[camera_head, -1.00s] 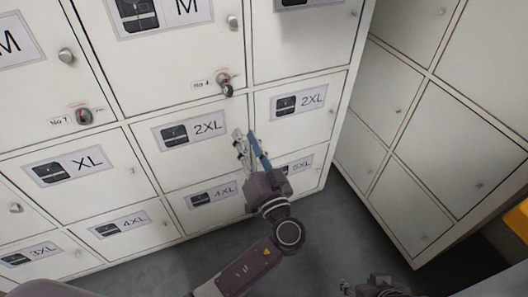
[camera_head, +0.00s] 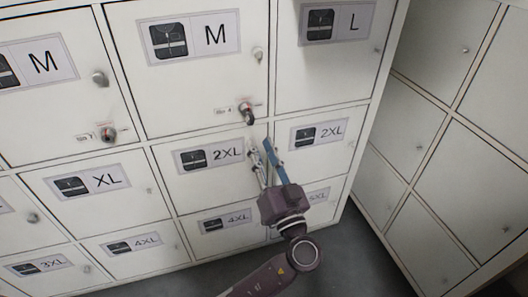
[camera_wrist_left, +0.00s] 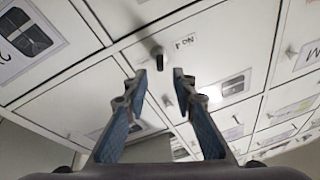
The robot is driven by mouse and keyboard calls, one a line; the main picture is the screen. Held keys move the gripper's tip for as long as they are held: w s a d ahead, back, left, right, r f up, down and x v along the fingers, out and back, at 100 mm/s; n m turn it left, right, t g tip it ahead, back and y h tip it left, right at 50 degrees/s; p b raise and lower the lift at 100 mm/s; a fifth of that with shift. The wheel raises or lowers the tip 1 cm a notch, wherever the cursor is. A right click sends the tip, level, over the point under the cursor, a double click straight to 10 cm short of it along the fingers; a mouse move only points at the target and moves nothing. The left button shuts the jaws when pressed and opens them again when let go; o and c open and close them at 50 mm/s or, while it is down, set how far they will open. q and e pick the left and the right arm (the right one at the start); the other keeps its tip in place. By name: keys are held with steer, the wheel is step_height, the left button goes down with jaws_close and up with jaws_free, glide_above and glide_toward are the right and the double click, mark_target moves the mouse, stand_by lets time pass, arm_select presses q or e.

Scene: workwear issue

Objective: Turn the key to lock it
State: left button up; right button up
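A key (camera_head: 246,112) sits in the lock at the lower right of the middle M locker door (camera_head: 190,90), beside a small label that reads No 4 in the left wrist view. The key's dark head also shows in the left wrist view (camera_wrist_left: 158,58), ahead of the fingertips and roughly between them. My left gripper (camera_head: 262,150) is open and empty, just below the key in the head view and apart from it. Its two blue-padded fingers also show in the left wrist view (camera_wrist_left: 160,86). My right gripper is not in view.
Another lock with a red mark (camera_head: 108,133) is on the M door to the left. Round knobs (camera_head: 99,78) stick out from several doors. A second locker bank (camera_head: 440,150) stands at right angles on the right. Grey floor (camera_head: 345,260) shows below.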

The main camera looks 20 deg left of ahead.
mark_target(252, 123)
arm_select(q)
steer(key=shift+p+x, duration=0.45)
steer(key=shift+x, duration=0.75)
steer(key=shift+w+a+r+b, duration=0.1)
steer(key=shift+w+a+b, duration=0.2)
steer(key=shift+w+a, duration=0.1)
steer(key=shift+b+x, duration=0.6)
steer(key=shift+x, duration=1.4)
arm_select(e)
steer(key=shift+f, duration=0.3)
arm_select(q)
steer(key=shift+c, duration=0.5)
steer(key=shift+d, duration=0.1)
jaws_close()
steer(key=shift+w+r+b, duration=0.2)
steer(key=shift+r+b, duration=0.15)
steer(key=shift+r, duration=0.1)
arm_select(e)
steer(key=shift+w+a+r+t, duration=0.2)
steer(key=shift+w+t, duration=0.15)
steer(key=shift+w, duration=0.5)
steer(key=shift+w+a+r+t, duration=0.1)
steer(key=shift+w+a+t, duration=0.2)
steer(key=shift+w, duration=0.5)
arm_select(q)
steer(key=shift+a, duration=0.2)
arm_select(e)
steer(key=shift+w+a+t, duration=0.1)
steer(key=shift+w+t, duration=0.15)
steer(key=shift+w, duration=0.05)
